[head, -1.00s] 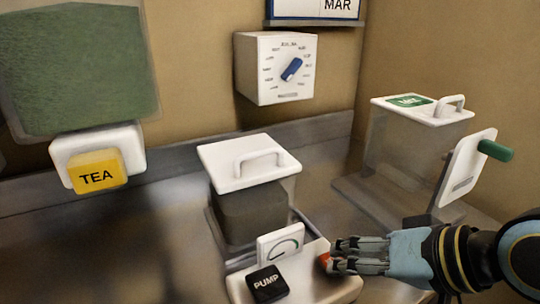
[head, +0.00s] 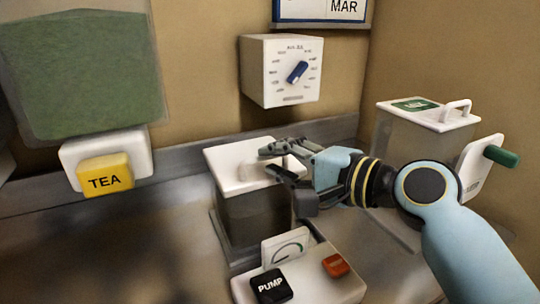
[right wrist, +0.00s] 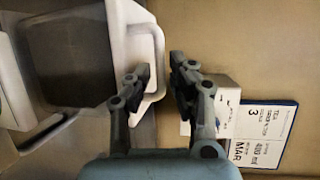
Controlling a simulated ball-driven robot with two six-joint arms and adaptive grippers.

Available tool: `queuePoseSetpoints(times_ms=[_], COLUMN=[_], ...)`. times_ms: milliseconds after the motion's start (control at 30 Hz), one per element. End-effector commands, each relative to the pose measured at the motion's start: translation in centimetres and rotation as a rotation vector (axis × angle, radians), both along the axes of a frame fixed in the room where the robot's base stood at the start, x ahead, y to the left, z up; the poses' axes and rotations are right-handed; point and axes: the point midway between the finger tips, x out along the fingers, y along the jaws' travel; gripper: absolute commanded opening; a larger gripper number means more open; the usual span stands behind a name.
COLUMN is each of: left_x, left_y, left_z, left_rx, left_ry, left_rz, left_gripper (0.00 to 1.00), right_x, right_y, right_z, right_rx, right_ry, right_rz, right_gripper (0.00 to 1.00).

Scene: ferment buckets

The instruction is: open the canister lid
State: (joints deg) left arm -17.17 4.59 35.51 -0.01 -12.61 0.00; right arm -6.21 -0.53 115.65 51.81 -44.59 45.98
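A canister (head: 250,218) with dark contents stands at the middle of the counter. Its white lid (head: 222,176) lies flat on top and looks closed. My right gripper (head: 268,160) is over the lid, with its fingers at the lid handle. In the right wrist view, the lid handle (right wrist: 160,50) passes between the two fingertips of the gripper (right wrist: 160,68). The fingers are apart, with gaps visible beside the handle bar. In the head view my fingers hide most of the handle. My left gripper is out of view.
A base with a black PUMP button (head: 270,286) and a red button (head: 336,265) sits before the canister. A second canister (head: 400,135) with a green label and side lever (head: 501,156) stands right. A dial box (head: 281,70) and TEA button (head: 105,176) are on the wall.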

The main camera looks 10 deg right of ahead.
Motion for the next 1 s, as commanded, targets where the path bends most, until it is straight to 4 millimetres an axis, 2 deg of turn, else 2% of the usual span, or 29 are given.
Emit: queuePoseSetpoints(times_ms=[200,467,633,1000], left_x=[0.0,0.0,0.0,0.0], left_y=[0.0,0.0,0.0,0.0], left_z=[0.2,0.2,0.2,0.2], left_rx=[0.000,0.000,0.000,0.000], left_ry=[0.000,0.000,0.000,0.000], left_rz=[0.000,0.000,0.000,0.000], left_gripper=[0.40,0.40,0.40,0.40], right_x=[1.6,1.7,1.7,1.7], right_y=[1.1,1.2,1.2,1.2], right_z=[-0.4,-0.4,-0.5,-0.5], right_rx=[-0.001,-0.002,-0.002,-0.004], right_ry=[0.001,0.001,0.001,0.002], right_rz=[0.000,0.000,0.000,0.001], right_gripper=[0.21,0.21,0.01,0.00])
